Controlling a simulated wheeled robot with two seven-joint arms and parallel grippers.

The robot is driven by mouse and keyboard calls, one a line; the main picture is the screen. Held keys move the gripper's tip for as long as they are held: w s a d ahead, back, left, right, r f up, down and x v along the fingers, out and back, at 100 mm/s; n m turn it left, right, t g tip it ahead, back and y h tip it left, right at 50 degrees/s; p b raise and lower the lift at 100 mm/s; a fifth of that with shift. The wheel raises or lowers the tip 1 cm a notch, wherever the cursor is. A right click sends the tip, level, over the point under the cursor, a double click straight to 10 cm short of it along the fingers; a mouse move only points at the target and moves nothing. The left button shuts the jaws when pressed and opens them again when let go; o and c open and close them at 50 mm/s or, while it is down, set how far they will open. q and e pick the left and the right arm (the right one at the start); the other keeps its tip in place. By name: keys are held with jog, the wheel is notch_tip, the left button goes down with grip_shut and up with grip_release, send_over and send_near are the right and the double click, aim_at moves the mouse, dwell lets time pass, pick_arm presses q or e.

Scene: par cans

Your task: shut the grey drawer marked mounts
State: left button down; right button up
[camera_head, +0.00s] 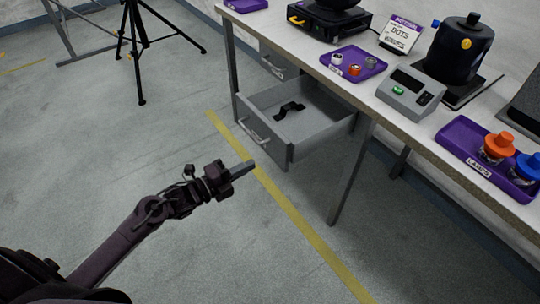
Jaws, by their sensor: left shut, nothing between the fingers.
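A grey drawer (289,152) under the white table is pulled out toward me. It has a pale bar handle (254,131) on its front, and a black bracket-like part (289,109) lies inside it. I cannot read a mark on its front from here. My left gripper (248,165) is shut and empty. In the picture it is just below the drawer's front and handle, with a gap between them. My right gripper is not in view.
The table (413,132) holds a purple tray with lamps (460,126), a grey device with a display (411,91), another purple tray (345,75) and a black can (455,58). A table leg (350,175) stands right of the drawer. A black tripod (137,60) stands at the back. The floor before the drawer is clear.

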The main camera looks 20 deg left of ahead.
aim_at(279, 150)
pick_arm(q)
jog(key=x, duration=0.8)
jog(key=shift+f, duration=0.1)
jog(key=shift+w, duration=0.1)
